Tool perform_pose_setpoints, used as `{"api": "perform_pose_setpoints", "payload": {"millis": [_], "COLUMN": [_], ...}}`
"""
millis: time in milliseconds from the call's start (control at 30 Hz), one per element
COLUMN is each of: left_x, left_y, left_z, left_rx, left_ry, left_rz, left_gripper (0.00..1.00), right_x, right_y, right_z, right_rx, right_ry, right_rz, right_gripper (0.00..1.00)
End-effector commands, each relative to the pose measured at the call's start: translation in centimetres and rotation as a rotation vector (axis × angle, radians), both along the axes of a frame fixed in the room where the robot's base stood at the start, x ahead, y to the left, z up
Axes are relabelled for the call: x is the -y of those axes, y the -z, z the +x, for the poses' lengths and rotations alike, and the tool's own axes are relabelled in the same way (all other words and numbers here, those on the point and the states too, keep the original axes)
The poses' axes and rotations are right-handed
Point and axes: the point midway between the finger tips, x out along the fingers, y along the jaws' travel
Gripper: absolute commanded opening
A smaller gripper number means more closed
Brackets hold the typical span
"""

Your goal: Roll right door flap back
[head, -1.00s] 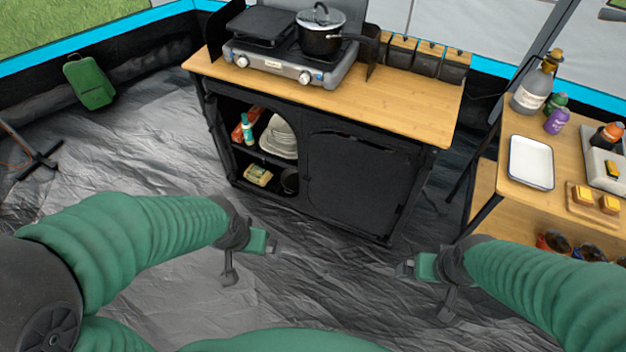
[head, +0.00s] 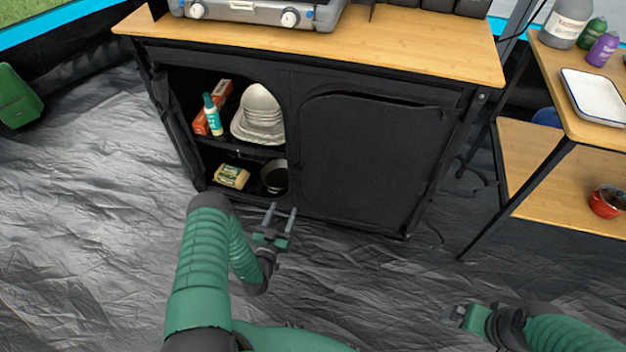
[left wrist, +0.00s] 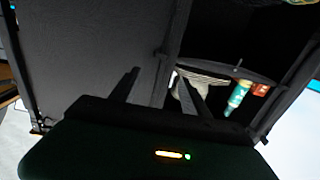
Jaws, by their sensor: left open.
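The right door flap (head: 372,150) is a black fabric panel on the right half of the cabinet front. It hangs flat over its opening, with a curved seam along its top and left side. My left gripper (head: 280,212) is open and empty, low in front of the cabinet near the post between the two halves. The left wrist view looks upside down; there the flap (left wrist: 95,50) fills the left, and my open left fingers (left wrist: 158,88) point toward the middle post. My right gripper (head: 452,313) is low at the right, away from the cabinet; its jaws are unclear.
A side table (head: 520,150) stands at the right. The grey floor (head: 100,200) before the cabinet is clear.

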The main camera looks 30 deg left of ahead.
Motion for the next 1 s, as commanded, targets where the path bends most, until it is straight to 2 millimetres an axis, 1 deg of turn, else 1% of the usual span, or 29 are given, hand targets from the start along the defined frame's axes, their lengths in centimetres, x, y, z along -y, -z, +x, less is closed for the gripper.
{"api": "perform_pose_setpoints", "payload": {"millis": [67,167,267,500,600,700,833,1000], "left_x": [-0.2,-0.5,-1.1,-2.7,-3.3,-3.8,-4.0,-4.2], "left_y": [0.1,0.1,0.3,0.6,0.7,0.6,0.4,0.1], "left_z": [0.1,1.5,3.8,10.0,12.3,14.3,15.8,16.2], "left_rx": [0.015,0.017,0.017,0.016,0.013,0.013,0.01,0.009], "left_ry": [-0.008,-0.007,-0.005,-0.006,-0.006,-0.006,-0.005,-0.005], "left_rz": [0.001,0.003,0.002,-0.002,-0.003,-0.003,-0.005,-0.005], "left_gripper": [0.55,0.55,0.55,0.55,0.55,0.55,0.55,0.55], "right_x": [0.0,0.0,0.0,0.0,0.0,0.0,0.0,0.0], "right_y": [0.2,0.8,1.8,4.5,5.6,6.4,6.9,6.9], "right_z": [0.0,0.1,0.0,0.0,0.0,0.0,0.0,0.0], "right_rx": [0.001,0.002,0.002,0.001,0.001,0.001,0.001,0.001], "right_ry": [0.0,0.0,0.0,0.0,0.0,0.0,0.0,0.0], "right_rz": [0.0,0.0,0.0,0.0,0.0,0.0,0.0,0.0], "right_gripper": [1.0,1.0,1.0,1.0,1.0,1.0,1.0,1.0]}}
